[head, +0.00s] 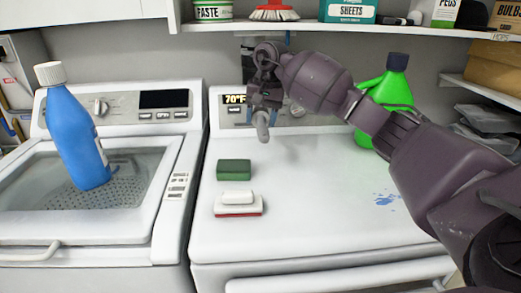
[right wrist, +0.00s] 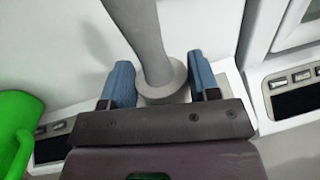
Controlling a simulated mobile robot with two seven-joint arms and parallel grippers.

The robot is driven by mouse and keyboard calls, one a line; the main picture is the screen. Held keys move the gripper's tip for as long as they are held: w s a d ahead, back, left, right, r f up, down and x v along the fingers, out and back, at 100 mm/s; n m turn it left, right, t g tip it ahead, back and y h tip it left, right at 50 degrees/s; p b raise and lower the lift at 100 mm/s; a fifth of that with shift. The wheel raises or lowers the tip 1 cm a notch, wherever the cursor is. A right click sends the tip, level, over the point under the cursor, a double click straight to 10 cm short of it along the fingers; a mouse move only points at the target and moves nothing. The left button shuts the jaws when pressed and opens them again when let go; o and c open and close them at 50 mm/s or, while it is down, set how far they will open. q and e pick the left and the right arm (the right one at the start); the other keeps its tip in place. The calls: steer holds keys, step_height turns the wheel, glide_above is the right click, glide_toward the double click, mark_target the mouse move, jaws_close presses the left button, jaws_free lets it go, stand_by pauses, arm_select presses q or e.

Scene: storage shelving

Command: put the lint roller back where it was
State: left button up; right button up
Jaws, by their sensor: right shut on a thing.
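The lint roller (head: 262,127) looks like a grey rod and hangs down from my right gripper (head: 262,112) above the back of the right-hand white machine. In the right wrist view my right gripper (right wrist: 160,88) has its two blue fingers on either side of the grey lint roller (right wrist: 150,40), near a round, flange-like end. The gripper is shut on it. The roller appears above the white top, with a soft shadow nearby; whether it touches is hard to tell. My left gripper is not in view.
A green jug (head: 397,85) stands behind my right arm. A green sponge (head: 234,169) and a red-and-white brush (head: 238,205) lie on the right-hand machine (head: 310,215), with clear room to their right. A blue bottle (head: 75,135) stands on the left machine. A shelf (head: 330,29) runs above.

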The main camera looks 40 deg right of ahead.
mark_target(259, 160)
step_height(259, 160, down, 10)
steer(key=shift+f, duration=0.1)
stand_by(0.4)
steer(key=shift+f, duration=0.1)
steer(key=shift+f+b, duration=0.1)
steer(key=shift+b, duration=0.2)
steer(key=o, duration=0.8)
steer(key=shift+r, duration=0.2)
steer(key=shift+r, duration=0.25)
steer(key=r, duration=0.3)
steer(key=d+r, duration=0.1)
steer(key=r, duration=0.3)
steer(key=s+r, duration=0.1)
steer(key=r, duration=0.2)
steer(key=shift+d+r+p, duration=0.15)
steer(key=shift+r+p, duration=0.15)
steer(key=shift+p, duration=0.1)
steer(key=shift+r, duration=0.4)
